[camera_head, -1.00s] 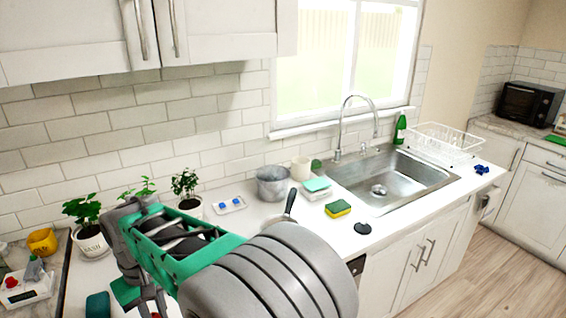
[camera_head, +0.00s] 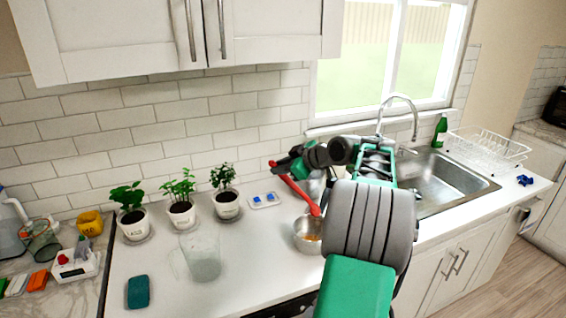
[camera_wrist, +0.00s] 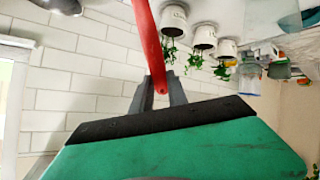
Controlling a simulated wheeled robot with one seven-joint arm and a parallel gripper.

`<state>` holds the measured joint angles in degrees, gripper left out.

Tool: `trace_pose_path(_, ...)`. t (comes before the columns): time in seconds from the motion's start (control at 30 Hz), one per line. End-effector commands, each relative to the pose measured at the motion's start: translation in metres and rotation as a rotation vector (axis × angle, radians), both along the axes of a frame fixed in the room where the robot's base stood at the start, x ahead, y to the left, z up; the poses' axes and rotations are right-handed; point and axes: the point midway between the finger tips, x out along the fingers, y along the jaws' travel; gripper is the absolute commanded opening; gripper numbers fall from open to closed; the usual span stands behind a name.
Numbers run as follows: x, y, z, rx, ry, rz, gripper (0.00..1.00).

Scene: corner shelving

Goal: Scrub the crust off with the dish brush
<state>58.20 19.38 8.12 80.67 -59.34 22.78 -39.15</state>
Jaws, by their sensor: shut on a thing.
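My gripper (camera_head: 280,168) is shut on a red dish brush (camera_head: 301,194), which slants down to the right. In the wrist view, my gripper's dark fingers (camera_wrist: 160,92) close around the red brush handle (camera_wrist: 149,38). The brush's lower end reaches a small metal pot (camera_head: 299,228) on the counter. Orange-brown crust (camera_head: 312,238) shows inside the pot. I cannot tell whether the bristles touch the crust. My arm hides the pot's right side.
Several potted plants (camera_head: 181,213) line the wall. A clear glass (camera_head: 203,262) and a teal sponge (camera_head: 138,292) are on the counter at left. The sink (camera_head: 455,185) lies right, behind my arm. The middle-left counter is mostly clear.

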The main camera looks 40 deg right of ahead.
Motion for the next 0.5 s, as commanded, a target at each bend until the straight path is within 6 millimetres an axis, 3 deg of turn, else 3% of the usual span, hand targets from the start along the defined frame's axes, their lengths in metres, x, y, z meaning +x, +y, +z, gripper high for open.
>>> trace_pose_path(0.17,-0.004,-0.006,0.002,0.004,-0.02,0.016,0.0)
trace_pose_path(0.5,-0.003,-0.005,-0.032,0.006,-0.018,0.016,0.0)
